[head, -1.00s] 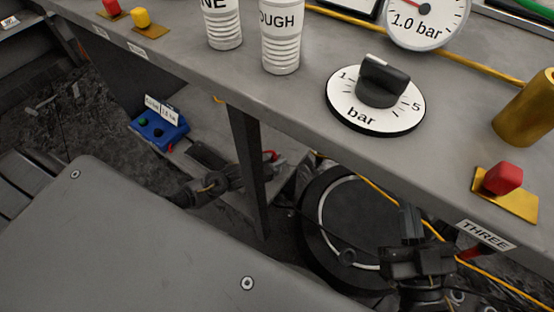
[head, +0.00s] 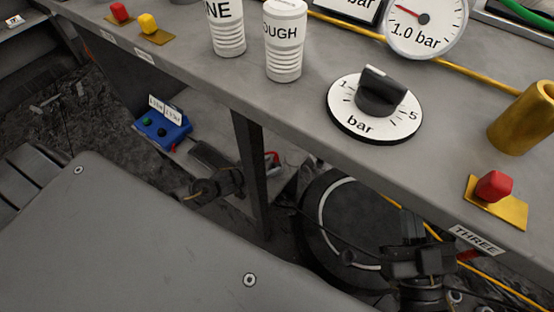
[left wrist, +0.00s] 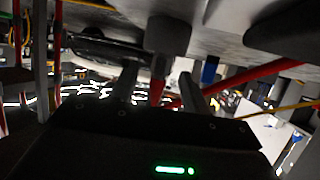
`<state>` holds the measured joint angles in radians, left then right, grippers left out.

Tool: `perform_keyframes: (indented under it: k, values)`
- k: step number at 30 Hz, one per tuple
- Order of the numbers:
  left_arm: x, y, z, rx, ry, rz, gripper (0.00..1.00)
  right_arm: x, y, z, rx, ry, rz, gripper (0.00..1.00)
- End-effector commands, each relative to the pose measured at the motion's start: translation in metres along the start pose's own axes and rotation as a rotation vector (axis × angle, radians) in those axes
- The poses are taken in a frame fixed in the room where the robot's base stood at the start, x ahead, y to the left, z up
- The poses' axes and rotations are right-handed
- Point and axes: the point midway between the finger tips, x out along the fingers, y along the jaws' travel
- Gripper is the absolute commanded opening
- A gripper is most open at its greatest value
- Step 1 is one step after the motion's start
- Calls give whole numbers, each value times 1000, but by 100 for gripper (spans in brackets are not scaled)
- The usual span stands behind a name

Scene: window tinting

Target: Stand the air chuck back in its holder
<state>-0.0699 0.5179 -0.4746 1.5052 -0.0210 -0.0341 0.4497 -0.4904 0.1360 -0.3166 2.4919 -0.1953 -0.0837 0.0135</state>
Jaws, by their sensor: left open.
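I cannot make out the air chuck in either view. An upright brass cylinder (head: 524,120) with a hole in its top stands at the right end of the bench; whether it is the chuck's holder I cannot tell. My left gripper (head: 228,182) is below the bench's front edge, left of the bench leg, far from that cylinder. In the left wrist view its two fingers (left wrist: 158,88) are apart, with nothing seen held between them. My right gripper (head: 420,258) seems to be the dark shape below the bench edge at lower right; its fingers are unclear.
The grey bench (head: 300,105) carries a bar dial (head: 375,105), a gauge (head: 425,20), two white bottles and a red knob (head: 495,186) above a label THREE. A bench leg (head: 252,175) stands beside my left gripper. A blue box (head: 162,131) sits on a low shelf.

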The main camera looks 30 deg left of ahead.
Motion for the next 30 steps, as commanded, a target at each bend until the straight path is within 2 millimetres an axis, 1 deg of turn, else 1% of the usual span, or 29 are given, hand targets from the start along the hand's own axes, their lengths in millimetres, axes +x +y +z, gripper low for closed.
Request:
perform_keyframes:
  k: [1,3,6,10,15,30]
  values:
    - [-13,0,-3,0,-2,1,46,2,0,-7,0,0,0,0]
    - [-26,0,-2,0,-1,1,46,4,0,-10,0,0,0,0]
    - [-42,1,-2,0,0,1,46,5,0,-14,0,0,0,0]
    - [-55,1,-1,0,0,2,46,6,1,-17,0,0,0,0]
    - [-60,1,-1,0,2,2,46,6,1,-18,0,0,0,0]
    - [-60,1,-1,0,2,2,46,6,1,-17,0,0,0,0]
